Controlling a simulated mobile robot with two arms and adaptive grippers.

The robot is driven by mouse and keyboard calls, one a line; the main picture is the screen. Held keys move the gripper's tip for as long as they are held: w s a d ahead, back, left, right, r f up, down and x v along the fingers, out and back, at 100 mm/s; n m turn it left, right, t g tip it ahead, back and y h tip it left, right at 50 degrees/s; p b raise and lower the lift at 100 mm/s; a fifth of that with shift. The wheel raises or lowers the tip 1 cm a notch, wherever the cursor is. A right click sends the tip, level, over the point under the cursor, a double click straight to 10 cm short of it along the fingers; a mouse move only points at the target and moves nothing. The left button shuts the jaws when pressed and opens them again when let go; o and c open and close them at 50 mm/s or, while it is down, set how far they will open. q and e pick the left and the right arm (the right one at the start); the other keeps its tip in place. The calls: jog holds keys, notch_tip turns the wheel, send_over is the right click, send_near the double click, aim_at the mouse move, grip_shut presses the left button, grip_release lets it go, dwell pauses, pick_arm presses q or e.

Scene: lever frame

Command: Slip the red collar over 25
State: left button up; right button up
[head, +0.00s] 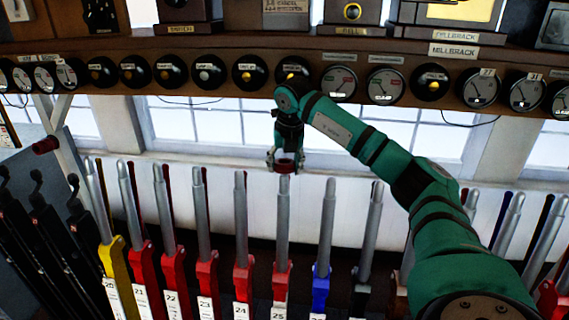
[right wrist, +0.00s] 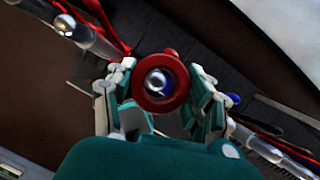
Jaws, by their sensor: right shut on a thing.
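Lever 25 (head: 283,215) stands upright in the row, with a bare silver handle, a red lower part and a white label. My right gripper (head: 286,160) is shut on the red collar (head: 288,166), right at the top of lever 25. In the right wrist view the collar (right wrist: 160,60) is a thick red ring between the fingers, and a round silver tip (right wrist: 158,82) shows through its hole, roughly centred. I cannot tell whether the tip has entered the ring. My left gripper is not in view.
Neighbouring levers stand close on both sides, such as lever 24 (head: 241,215) on the left and a blue one (head: 322,285) on the right. A wooden shelf (head: 215,47) with round dials runs above. Black levers (head: 45,235) stand at far left.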

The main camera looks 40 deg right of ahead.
aim_at(285, 176)
jog(key=shift+s+a+f+b, duration=0.1)
jog(key=shift+f+b, duration=0.5)
jog(key=shift+f, duration=0.25)
jog(key=shift+s+a+f+b, duration=0.1)
jog(key=shift+a+f+b, duration=0.05)
jog(key=shift+f+b, duration=0.55)
jog(key=shift+s+a+f+b, duration=0.1)
jog(key=shift+f+b, duration=0.35)
jog(key=shift+f, duration=0.5)
jog(key=o, duration=1.2)
jog(key=shift+c, duration=0.2)
jog(key=shift+o, duration=0.3)
jog(key=shift+o, duration=0.6)
